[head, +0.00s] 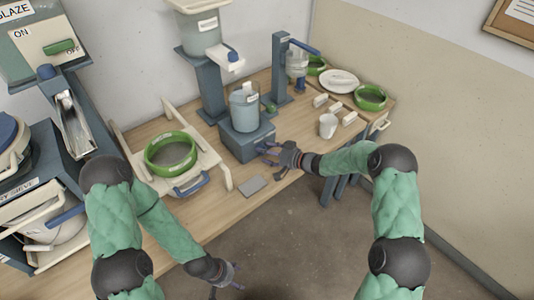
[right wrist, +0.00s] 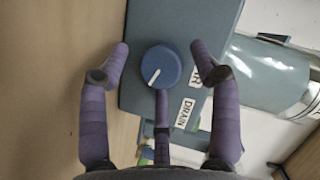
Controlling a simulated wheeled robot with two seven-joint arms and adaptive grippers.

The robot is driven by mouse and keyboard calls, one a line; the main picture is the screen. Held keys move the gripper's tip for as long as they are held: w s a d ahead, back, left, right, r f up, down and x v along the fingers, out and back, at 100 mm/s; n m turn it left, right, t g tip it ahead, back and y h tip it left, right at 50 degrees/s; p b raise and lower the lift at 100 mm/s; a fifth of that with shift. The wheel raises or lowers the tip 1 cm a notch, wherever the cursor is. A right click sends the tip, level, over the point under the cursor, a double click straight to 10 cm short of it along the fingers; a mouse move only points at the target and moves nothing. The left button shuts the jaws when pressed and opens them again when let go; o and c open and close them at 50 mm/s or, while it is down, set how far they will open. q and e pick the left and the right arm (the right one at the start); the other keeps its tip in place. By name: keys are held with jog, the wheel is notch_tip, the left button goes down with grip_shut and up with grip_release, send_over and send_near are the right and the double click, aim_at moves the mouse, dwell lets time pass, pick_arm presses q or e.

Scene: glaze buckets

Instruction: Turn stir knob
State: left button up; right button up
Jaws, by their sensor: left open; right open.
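The stir knob (right wrist: 159,67) is a round blue dial with a white pointer line slanting to the lower left. It sits on the face of a blue-grey box (right wrist: 182,22), beside a partly covered label ending in R and a DRAIN label (right wrist: 184,113). The box (head: 237,147) stands at the table's front in the head view, with a clear bucket (head: 244,110) on top. My right gripper (head: 268,154) is open in front of the box. In the right wrist view its purple fingers (right wrist: 159,55) spread around the knob; contact is unclear. My left gripper (head: 226,283) is open and empty, low over the floor.
A green-rimmed sieve (head: 170,138) rests on a cream frame at left. A white mug (head: 328,126), small white blocks and green-rimmed rings (head: 370,93) stand at right. A grey pad (head: 253,186) lies at the table's front edge. The floor in front is clear.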

jog(key=c, duration=1.1)
jog(key=shift+s+a, duration=0.1)
